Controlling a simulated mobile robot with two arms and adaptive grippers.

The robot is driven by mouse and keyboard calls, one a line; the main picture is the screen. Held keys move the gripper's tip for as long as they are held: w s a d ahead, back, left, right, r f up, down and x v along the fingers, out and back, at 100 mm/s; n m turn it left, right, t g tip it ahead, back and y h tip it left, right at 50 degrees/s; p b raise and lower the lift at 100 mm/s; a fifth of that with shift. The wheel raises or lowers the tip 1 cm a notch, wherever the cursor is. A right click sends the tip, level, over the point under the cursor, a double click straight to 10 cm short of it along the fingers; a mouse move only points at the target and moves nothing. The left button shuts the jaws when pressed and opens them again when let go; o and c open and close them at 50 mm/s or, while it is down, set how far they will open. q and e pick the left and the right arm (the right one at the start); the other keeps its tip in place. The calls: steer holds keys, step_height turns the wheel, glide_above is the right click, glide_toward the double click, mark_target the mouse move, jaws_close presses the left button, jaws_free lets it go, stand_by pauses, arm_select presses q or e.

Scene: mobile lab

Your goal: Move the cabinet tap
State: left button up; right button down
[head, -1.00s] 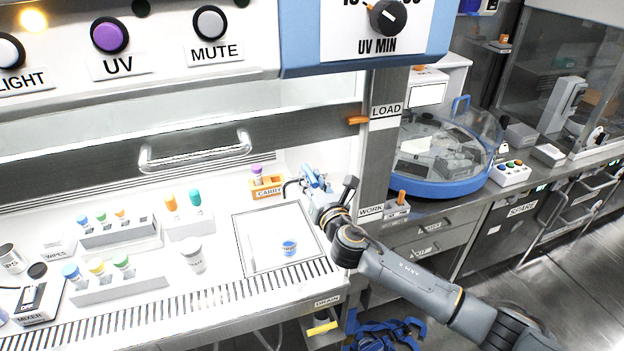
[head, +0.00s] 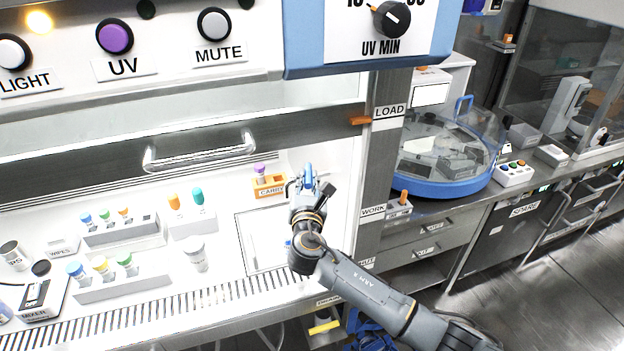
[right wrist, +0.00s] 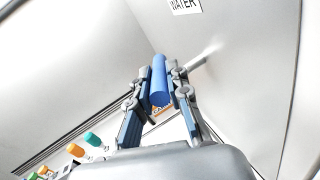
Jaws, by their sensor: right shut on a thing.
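The cabinet tap's blue handle (right wrist: 159,82) is a smooth cylinder between the two fingers of my right gripper (right wrist: 161,76) in the right wrist view. The fingers are shut on it, one on each side. A pale rod comes out of the cabinet's side wall behind the right finger, under a WATER label (right wrist: 184,4). In the head view my right gripper (head: 308,186) is inside the cabinet near the right wall, beside the orange CARRY rack. It hides most of the tap there. My left gripper is not in view.
The orange CARRY rack (head: 270,187) with a purple-capped tube stands close left of my gripper. A marked square (head: 250,240) lies below it, partly covered by my wrist. Racks of capped tubes (head: 120,232) stand further left. The raised sash (head: 200,150) crosses above.

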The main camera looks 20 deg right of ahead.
steer(key=m+h, duration=0.1)
steer(key=a+m+g+h+b, duration=0.1)
steer(key=h, duration=0.1)
steer(key=m+g+h, duration=0.1)
steer(key=h, duration=0.1)
steer(key=shift+w+a+m+b, duration=0.25)
steer(key=shift+w+m+b, duration=0.05)
steer(key=shift+w+b, duration=0.1)
steer(key=shift+g, duration=0.3)
steer(key=c, duration=1.3)
jaws_free()
steer(key=v, duration=1.2)
steer(key=shift+a, duration=0.1)
steer(key=shift+f, duration=0.1)
